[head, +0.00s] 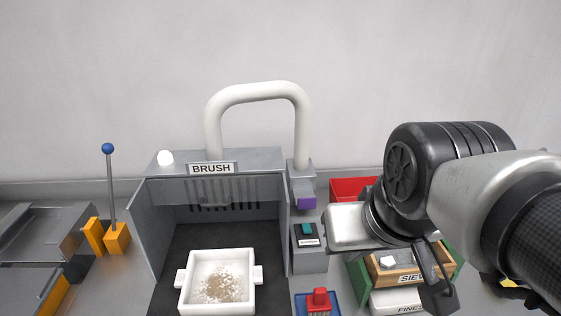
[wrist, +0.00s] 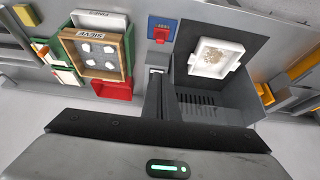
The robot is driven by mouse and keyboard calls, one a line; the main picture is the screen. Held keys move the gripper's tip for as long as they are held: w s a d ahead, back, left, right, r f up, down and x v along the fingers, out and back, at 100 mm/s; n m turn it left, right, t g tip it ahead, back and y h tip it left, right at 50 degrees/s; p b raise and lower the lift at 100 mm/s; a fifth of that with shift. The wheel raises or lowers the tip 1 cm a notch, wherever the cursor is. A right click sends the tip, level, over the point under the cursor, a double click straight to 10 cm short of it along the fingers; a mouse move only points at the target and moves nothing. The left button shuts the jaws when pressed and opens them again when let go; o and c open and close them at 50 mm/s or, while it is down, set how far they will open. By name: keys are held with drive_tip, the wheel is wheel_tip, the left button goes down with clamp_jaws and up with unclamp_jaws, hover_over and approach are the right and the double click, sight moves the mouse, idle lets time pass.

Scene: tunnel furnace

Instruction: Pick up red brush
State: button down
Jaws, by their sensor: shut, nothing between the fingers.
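The booth labelled BRUSH (head: 210,168) holds a white two-handled tray (head: 184,300) of brownish grains. A teal-topped box (head: 308,260) stands behind the red piece. A red bin (head: 345,192), a wooden sieve box (head: 386,281) and a green frame (head: 357,275) lie right.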

drive_tip(key=c, duration=2.5)
unclamp_jaws()
drive_tip(key=o, duration=0.7)
drive_tip(key=shift+w+f, duration=0.3)
drive_tip(key=shift+w, duration=0.05)
drive_tip(key=o, duration=1)
drive_tip(key=w+f+g+b, duration=0.3)
drive_tip(key=w+f, duration=0.3)
drive_tip(key=w, duration=0.1)
drive_tip(key=shift+w+a+f+y, duration=0.15)
drive_tip(key=shift+a+f+y, duration=0.1)
drive_tip(key=shift+f+y, duration=0.15)
drive_tip(key=g+b, duration=0.3)
approach(319, 300)
drive_tip(key=shift+h, duration=0.4)
drive_tip(key=f, duration=0.2)
drive_tip(key=w+f+b, duration=0.1)
drive_tip(key=f, duration=0.1)
drive_tip(key=w+f, duration=0.1)
drive_tip(key=f, duration=0.2)
drive_tip(key=shift+a+b, duration=0.3)
drive_tip(key=shift+s+d+f+b, duration=0.1)
drive_tip(key=shift+s+f+b, duration=0.1)
drive_tip(key=shift+f, duration=1.1)
drive_tip(key=shift+s+d+f+b, duration=0.1)
drive_tip(key=shift+s+f+b, duration=0.1)
drive_tip(key=shift+f, duration=1.1)
